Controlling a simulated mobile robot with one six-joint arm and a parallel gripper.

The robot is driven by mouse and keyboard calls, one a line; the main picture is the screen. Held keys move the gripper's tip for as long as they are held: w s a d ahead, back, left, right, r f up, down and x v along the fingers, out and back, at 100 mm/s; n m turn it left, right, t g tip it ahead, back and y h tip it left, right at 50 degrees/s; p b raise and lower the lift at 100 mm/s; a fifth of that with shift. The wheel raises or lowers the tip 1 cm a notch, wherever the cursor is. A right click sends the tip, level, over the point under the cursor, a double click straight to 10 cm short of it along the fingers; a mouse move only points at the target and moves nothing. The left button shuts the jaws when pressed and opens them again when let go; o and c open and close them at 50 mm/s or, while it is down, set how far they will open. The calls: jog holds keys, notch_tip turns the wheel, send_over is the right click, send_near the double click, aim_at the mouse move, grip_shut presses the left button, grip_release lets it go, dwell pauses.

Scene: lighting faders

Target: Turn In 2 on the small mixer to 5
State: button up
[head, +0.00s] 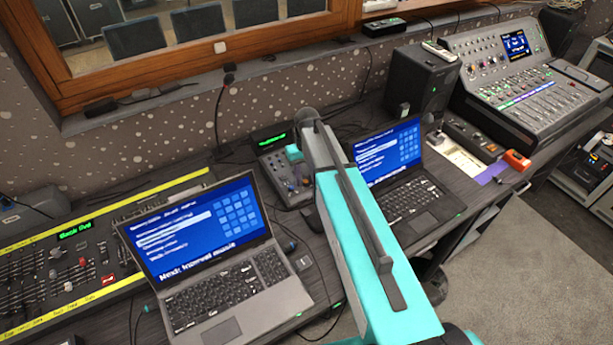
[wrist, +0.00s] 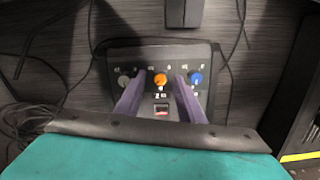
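A small dark box (wrist: 205,55) with three knobs in a row lies on the dark desk in the wrist view. The knobs are grey (wrist: 124,81) at the left, orange (wrist: 160,81) in the middle and blue (wrist: 196,79) at the right. The labels are too small to read surely. My gripper (wrist: 161,86) is open, with its two purplish fingers apart, one on each side of the orange knob's column; contact cannot be told. In the head view a small mixer (head: 272,148) with a green display is partly covered by my teal arm.
Two open laptops (head: 215,255) (head: 390,155) stand on either side of my arm. A large mixing console (head: 540,98) is at the right, a fader board (head: 75,265) at the left. A black speaker (head: 415,82) stands behind. Loose cables (wrist: 40,110) lie beside the box.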

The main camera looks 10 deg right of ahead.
jog(key=shift+f, duration=0.1)
grip_shut()
jog(key=shift+d, duration=0.1)
jog(key=shift+n+b, duration=0.3)
jog(key=shift+n, duration=0.2)
jog(key=n+b, duration=0.2)
jog(key=n, duration=0.2)
jog(key=shift+f+h, duration=0.1)
jog(key=shift+h, duration=0.2)
jog(key=n+b, duration=0.1)
jog(key=n, duration=0.5)
jog(key=shift+t, duration=0.3)
